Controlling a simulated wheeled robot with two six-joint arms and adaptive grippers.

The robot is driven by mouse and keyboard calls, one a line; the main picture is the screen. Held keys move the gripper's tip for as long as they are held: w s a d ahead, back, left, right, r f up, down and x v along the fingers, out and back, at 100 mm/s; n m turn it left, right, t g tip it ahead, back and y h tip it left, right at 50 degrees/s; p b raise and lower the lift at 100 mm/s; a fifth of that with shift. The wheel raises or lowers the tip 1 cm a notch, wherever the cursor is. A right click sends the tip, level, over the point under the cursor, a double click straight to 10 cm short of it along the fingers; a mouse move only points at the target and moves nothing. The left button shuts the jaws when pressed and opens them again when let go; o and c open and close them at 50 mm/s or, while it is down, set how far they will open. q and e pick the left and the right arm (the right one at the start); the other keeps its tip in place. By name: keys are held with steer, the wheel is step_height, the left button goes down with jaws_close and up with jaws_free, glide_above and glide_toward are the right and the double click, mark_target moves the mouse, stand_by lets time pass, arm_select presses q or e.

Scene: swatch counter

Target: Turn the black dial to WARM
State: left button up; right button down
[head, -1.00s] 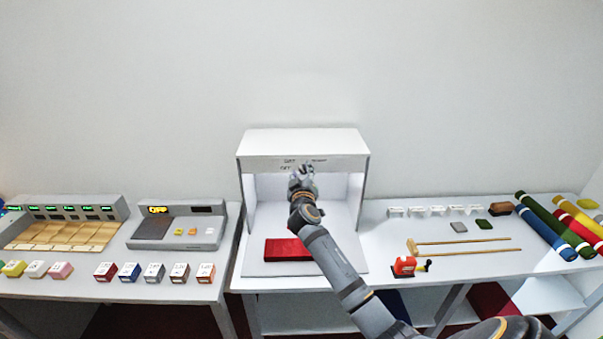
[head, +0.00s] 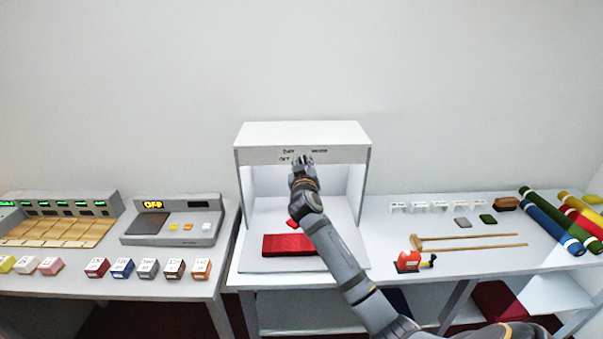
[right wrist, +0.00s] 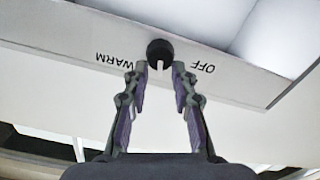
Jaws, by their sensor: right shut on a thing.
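The black dial (right wrist: 160,52) sits on the front edge of the white light booth (head: 302,134). In the right wrist view the lettering is upside down, with WARM (right wrist: 118,60) left of the dial and OFF (right wrist: 203,68) right of it. A pale mark shows at the dial's lower edge, between the two words. My right gripper (head: 303,160) is shut on the dial, a finger on each side, as the right wrist view also shows (right wrist: 158,72). In the head view the gripper hides the dial. My left gripper is not in view.
A red block (head: 290,245) lies on the booth floor, with a smaller red piece (head: 293,223) partly behind my arm. A scale-like device reading OFF (head: 175,222) and several small boxes stand left. A red tape tool (head: 408,261), sticks and fabric rolls (head: 550,222) lie right.

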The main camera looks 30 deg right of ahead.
steer(key=m+b, duration=0.2)
steer(key=b, duration=0.1)
steer(key=m+b, duration=0.3)
steer(key=d+m+b, duration=0.1)
steer(key=m+b, duration=0.1)
steer(key=b, duration=0.1)
steer(key=shift+s+f+m+b, duration=0.25)
steer(key=shift+f+m+b, duration=0.05)
steer(key=shift+m+b, duration=0.1)
steer(key=shift+r+m+b, duration=0.15)
steer(key=shift+m+b, duration=0.95)
steer(key=shift+b, duration=0.05)
steer(key=c, duration=1.1)
jaws_free()
steer(key=shift+s, duration=0.1)
